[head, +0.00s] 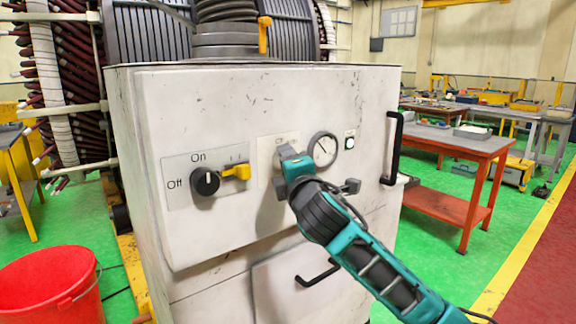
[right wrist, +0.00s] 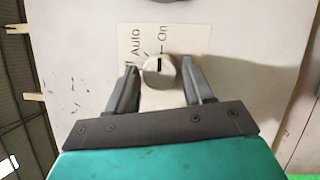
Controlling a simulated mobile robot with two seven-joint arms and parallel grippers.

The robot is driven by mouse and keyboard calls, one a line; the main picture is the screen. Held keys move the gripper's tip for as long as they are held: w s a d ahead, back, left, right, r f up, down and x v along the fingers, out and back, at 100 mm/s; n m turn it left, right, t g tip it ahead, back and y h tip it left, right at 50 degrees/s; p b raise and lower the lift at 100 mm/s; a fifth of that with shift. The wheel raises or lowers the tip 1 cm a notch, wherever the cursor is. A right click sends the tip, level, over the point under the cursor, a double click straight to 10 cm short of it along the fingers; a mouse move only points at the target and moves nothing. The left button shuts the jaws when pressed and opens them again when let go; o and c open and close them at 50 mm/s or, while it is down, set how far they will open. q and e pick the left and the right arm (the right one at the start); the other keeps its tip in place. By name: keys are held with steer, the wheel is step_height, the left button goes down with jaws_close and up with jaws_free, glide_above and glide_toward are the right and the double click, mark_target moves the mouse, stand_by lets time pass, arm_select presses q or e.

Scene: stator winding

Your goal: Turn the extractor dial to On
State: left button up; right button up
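The extractor dial (right wrist: 160,70) is a pale round knob with a dark mark, seen in the right wrist view. It sits on a pale label plate (right wrist: 138,43) printed "Auto" and "On". The dark mark points upward in that view, near a printed line beside "On". My right gripper (right wrist: 161,66) is open, with one finger on each side of the dial. Gaps show between the fingers and the dial. In the head view my right arm (head: 375,265) reaches the cabinet front and hides the dial. My left gripper is not in view.
The white cabinet (head: 230,110) also carries a black On/Off knob (head: 205,182), a yellow lever (head: 237,172), a round gauge (head: 323,149), a green indicator (head: 349,140) and a black handle (head: 393,148). A red bucket (head: 50,290) stands at lower left. A red table (head: 455,143) stands right.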

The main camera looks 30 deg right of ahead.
steer(key=shift+o, duration=1.2)
steer(key=shift+s, duration=0.1)
steer(key=b+v, duration=0.1)
steer(key=v, duration=1.1)
steer(key=shift+s, duration=0.35)
steer(key=shift+a+f, duration=0.1)
steer(key=shift+f, duration=0.1)
